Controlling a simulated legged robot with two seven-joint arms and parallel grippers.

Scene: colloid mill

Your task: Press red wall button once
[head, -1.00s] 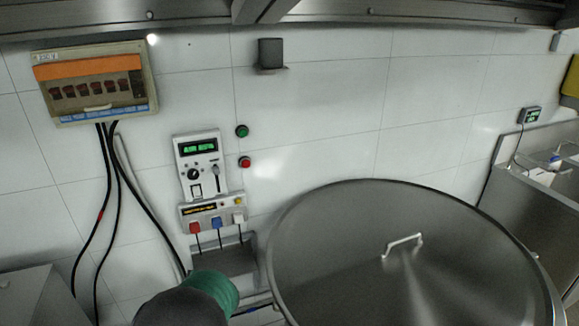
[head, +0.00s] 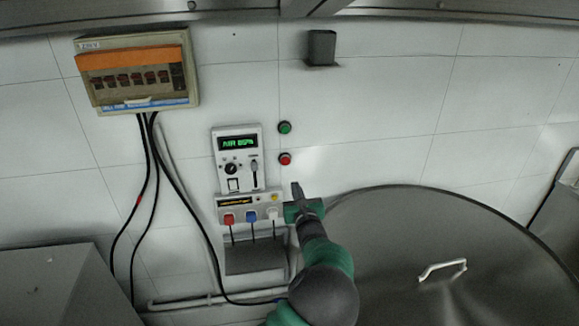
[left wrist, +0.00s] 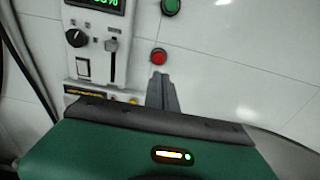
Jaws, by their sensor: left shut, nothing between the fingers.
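The red wall button (head: 285,159) is a small round knob on the white tiled wall, just below a green button (head: 284,127). In the left wrist view the red button (left wrist: 158,56) sits just above the fingertips, with the green button (left wrist: 171,6) at the top edge. My left gripper (head: 296,186) is shut and empty, its fingers pointing up just below the red button. In the left wrist view the shut fingers (left wrist: 160,80) end a little short of the button in the picture; I cannot tell the depth gap. My right gripper is not in view.
A control panel (head: 237,158) with a green display is left of the buttons, above a socket strip (head: 240,206). A breaker box (head: 137,72) with hanging cables is farther left. A large steel lid (head: 450,235) fills the lower right.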

